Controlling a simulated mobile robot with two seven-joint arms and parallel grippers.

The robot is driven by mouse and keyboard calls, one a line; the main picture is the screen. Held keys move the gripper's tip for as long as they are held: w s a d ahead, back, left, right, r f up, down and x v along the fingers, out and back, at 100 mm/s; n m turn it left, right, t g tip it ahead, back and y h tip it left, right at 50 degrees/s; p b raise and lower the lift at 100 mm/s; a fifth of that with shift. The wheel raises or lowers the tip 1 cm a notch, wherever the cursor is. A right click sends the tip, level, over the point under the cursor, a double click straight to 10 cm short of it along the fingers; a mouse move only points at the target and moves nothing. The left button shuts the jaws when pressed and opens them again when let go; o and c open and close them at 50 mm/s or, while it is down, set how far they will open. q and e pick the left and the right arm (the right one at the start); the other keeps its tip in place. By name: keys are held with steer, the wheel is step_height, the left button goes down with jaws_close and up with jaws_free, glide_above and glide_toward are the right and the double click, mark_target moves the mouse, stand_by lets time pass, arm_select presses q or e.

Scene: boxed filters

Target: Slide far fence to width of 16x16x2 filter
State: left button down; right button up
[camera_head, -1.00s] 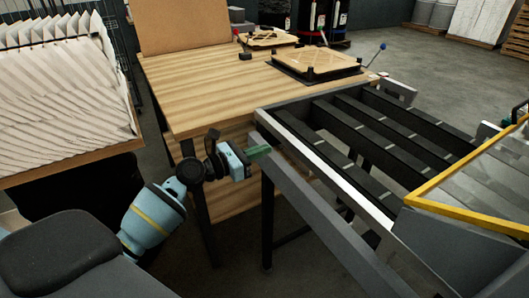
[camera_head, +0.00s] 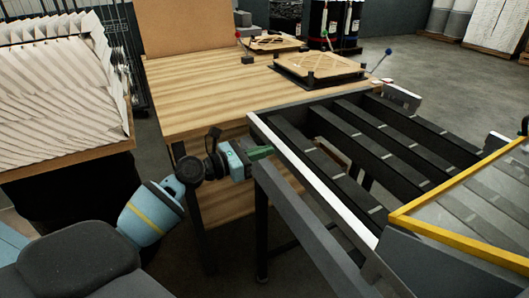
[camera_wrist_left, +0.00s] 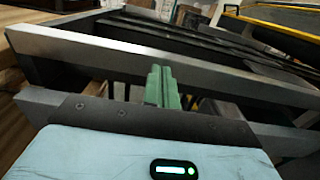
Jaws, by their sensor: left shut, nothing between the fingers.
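A long pale metal rail (camera_head: 318,190) runs along the near-left side of a slatted conveyor frame (camera_head: 437,145). I cannot tell whether this rail is the far fence. A short grey upright plate (camera_head: 402,97) stands at the frame's far end. My left gripper (camera_head: 264,152) is shut and empty, its green fingertips close to the rail, just above the end of a lower grey beam (camera_head: 305,222). In the left wrist view the shut green fingers (camera_wrist_left: 163,86) overlap the rail (camera_wrist_left: 90,47); contact cannot be told. My right gripper is not in view.
A wooden table (camera_head: 195,90) stands behind my left gripper, with a framed filter in a black holder (camera_head: 318,68) on it. Pleated white filters (camera_head: 60,95) fill a rack at left. A yellow-edged clear panel (camera_head: 465,200) covers the frame's right side.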

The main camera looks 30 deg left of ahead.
mark_target(301, 145)
arm_select(q)
steer(key=x, duration=1.1)
steer(key=shift+w+d+p, duration=0.2)
steer(key=shift+w+p, duration=0.1)
steer(key=shift+p, duration=0.1)
steer(key=shift+w+d, duration=0.15)
steer(key=shift+w, duration=0.1)
steer(key=shift+s, duration=0.1)
steer(key=shift+s, duration=0.1)
